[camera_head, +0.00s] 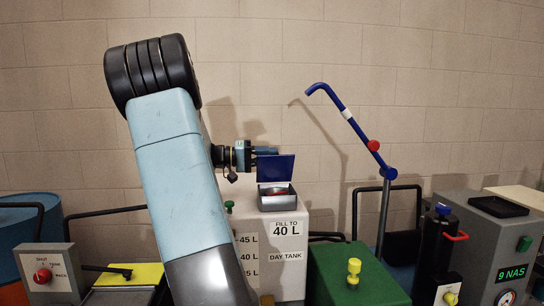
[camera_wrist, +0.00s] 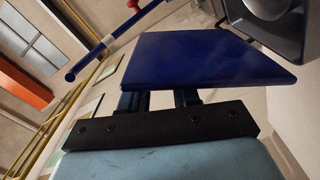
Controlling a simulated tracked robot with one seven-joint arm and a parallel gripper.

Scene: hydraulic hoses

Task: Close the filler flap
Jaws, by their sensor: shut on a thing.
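The filler flap (camera_head: 275,169) is a flat dark blue plate standing nearly upright, open, at the filler box (camera_head: 278,202) on top of the white day tank (camera_head: 297,262). A bit of red shows inside the box. My gripper (camera_head: 267,151) reaches in from the left and is shut on the flap near its upper edge. In the wrist view the flap (camera_wrist: 212,58) spreads out beyond my two dark fingers (camera_wrist: 160,100), its near edge at them. The grey filler box (camera_wrist: 290,42) shows at the upper right there. The exact contact of the fingertips is hidden.
A blue bent lever with a red knob (camera_head: 373,145) rises right of the tank. A green box with a yellow knob (camera_head: 353,268) stands in front right. A grey unit with a "9 NAS" display (camera_head: 511,272) is at far right. The wall behind is bare.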

